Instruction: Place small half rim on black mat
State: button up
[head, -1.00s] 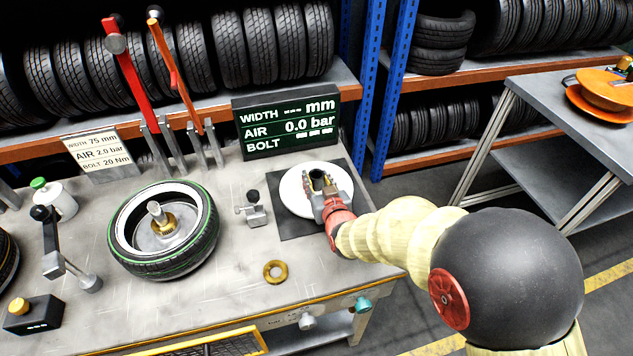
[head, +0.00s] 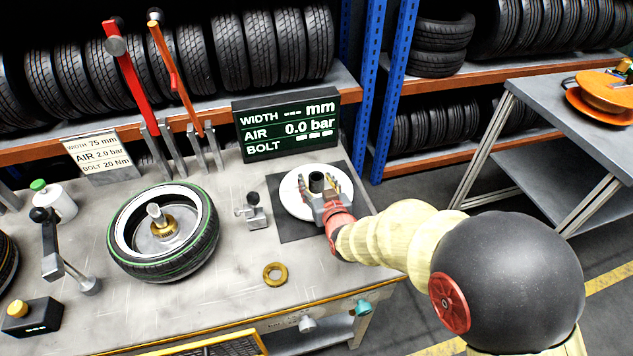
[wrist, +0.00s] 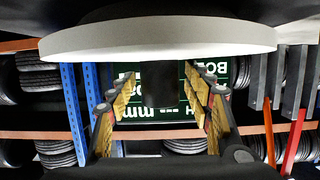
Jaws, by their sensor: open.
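The small half rim is a white disc (head: 294,204) with a black hub tube standing up at its middle. It lies on the black mat (head: 295,231) at the right end of the bench. My gripper (head: 319,188) is over the disc with its fingers spread on either side of the hub, apart from it. In the wrist view, which is upside down, the white rim (wrist: 85,42) spans the top. The hub (wrist: 158,88) sits between the open fingers of my gripper (wrist: 157,78), with gaps on both sides. The arm hides the mat's right front part.
A tyre with a white rim (head: 118,229) lies left of the mat. A small clamp (head: 254,210) stands at the mat's left edge. A brass ring (head: 275,274) lies in front. A display (head: 288,125) stands behind the mat. The bench between tyre and ring is clear.

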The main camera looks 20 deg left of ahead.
jog(key=shift+s+d+r, duration=0.15)
jog(key=shift+s+r, duration=0.1)
jog(key=p+v, duration=0.3)
jog(key=v, duration=0.8)
jog(key=shift+s+d+r, duration=0.1)
jog(key=shift+d, duration=0.05)
jog(key=s+d+r+m+g+h, duration=0.1)
jog(key=d+r+h, duration=0.1)
jog(key=d+r, duration=0.45)
jog(key=d+r+m+g+h, duration=0.2)
jog(key=d+r, duration=0.1)
jog(key=d, duration=0.7)
jog(key=s+d+r+m+g+h, duration=0.1)
jog(key=s+d+r+g, duration=0.1)
jog(key=s+d, duration=0.5)
jog(key=s+d+r+m+g+h, duration=0.2)
jog(key=s+d, duration=0.5)
jog(key=s, duration=0.6)
jog(key=shift+d+r+h, duration=0.2)
jog(key=shift+r+h, duration=0.1)
jog(key=shift+r, duration=0.25)
